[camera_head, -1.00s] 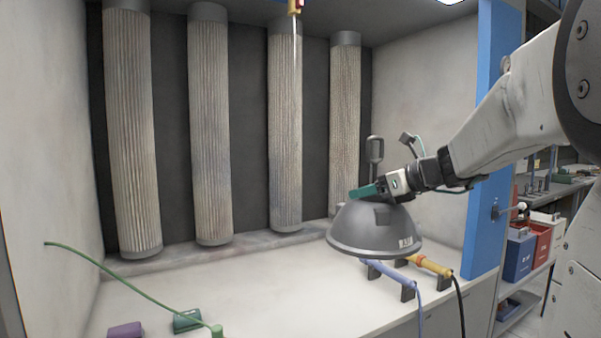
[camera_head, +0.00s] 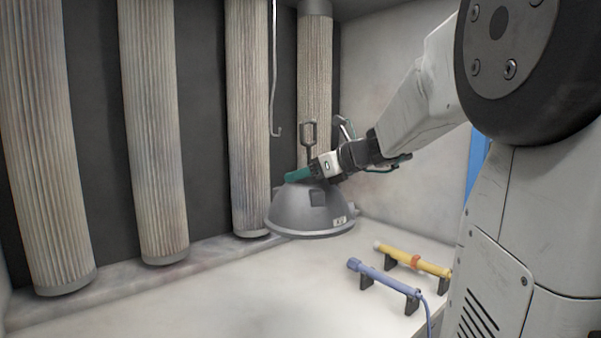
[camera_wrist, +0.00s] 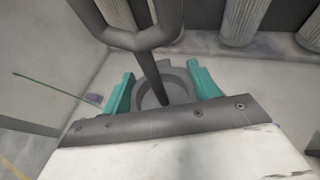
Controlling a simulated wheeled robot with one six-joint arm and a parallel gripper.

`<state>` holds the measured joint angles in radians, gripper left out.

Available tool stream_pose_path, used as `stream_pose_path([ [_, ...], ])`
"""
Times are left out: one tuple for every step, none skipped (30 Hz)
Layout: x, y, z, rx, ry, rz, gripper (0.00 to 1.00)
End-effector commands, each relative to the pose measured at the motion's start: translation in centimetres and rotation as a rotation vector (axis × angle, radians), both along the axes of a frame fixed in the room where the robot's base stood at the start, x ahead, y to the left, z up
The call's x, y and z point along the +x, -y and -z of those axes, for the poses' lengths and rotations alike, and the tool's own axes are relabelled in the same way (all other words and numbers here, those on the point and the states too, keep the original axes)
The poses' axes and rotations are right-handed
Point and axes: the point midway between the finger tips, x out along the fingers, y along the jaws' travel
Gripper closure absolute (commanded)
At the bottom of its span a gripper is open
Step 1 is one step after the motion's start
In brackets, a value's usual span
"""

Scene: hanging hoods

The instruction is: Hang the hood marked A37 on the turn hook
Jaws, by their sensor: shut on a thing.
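The grey dome-shaped hood (camera_head: 305,212) hangs in my gripper (camera_head: 300,174) above the bench, rim down. It has a small white label on its lower right; the marking is too small to read. An upright loop (camera_head: 308,134) stands on its top. My gripper's teal fingers are shut on the hood's top part. In the wrist view the gripper (camera_wrist: 163,88) has its fingers on both sides of the hood's stem (camera_wrist: 150,70), with the loop in front. The turn hook (camera_head: 273,80) is a thin pale rod hanging from above, its bent lower end left of the loop and apart from it.
Tall pleated filter columns (camera_head: 152,130) stand along the dark back wall. A blue tool (camera_head: 383,275) and a yellow tool (camera_head: 412,259) lie on black stands at the bench's right. The white bench (camera_head: 220,295) is clear at the left and middle.

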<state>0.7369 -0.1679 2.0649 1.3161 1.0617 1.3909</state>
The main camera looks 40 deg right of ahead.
Motion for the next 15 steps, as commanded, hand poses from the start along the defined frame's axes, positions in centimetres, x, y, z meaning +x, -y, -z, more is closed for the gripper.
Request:
stream_pose_path([
  [0.3,0.0,0.0,0.001,0.001,-0.001,0.94],
  [0.5,0.0,0.0,0.001,0.001,-0.001,0.94],
  [0.8,0.0,0.0,0.001,0.001,-0.001,0.94],
  [1.0,0.0,0.0,0.001,0.001,-0.001,0.94],
  [1.2,0.0,0.0,0.0,0.001,-0.001,0.94],
  [1.6,0.0,0.0,0.0,0.001,-0.001,0.94],
  [1.8,0.0,0.0,0.0,0.001,0.0,0.94],
  [2.0,0.0,0.1,0.0,0.001,0.0,0.94],
  [2.3,0.0,0.1,0.0,0.001,0.0,0.94],
  [2.6,0.0,0.1,0.001,0.001,0.001,0.94],
  [2.8,0.0,0.1,0.0,0.001,0.001,0.94],
  [3.1,0.0,0.1,0.0,0.002,0.001,0.94],
  [3.3,0.0,0.1,0.0,0.002,0.001,0.94],
  [3.6,0.0,0.1,0.0,0.002,0.001,0.94],
  [3.9,0.0,0.1,0.0,0.001,0.001,0.94],
])
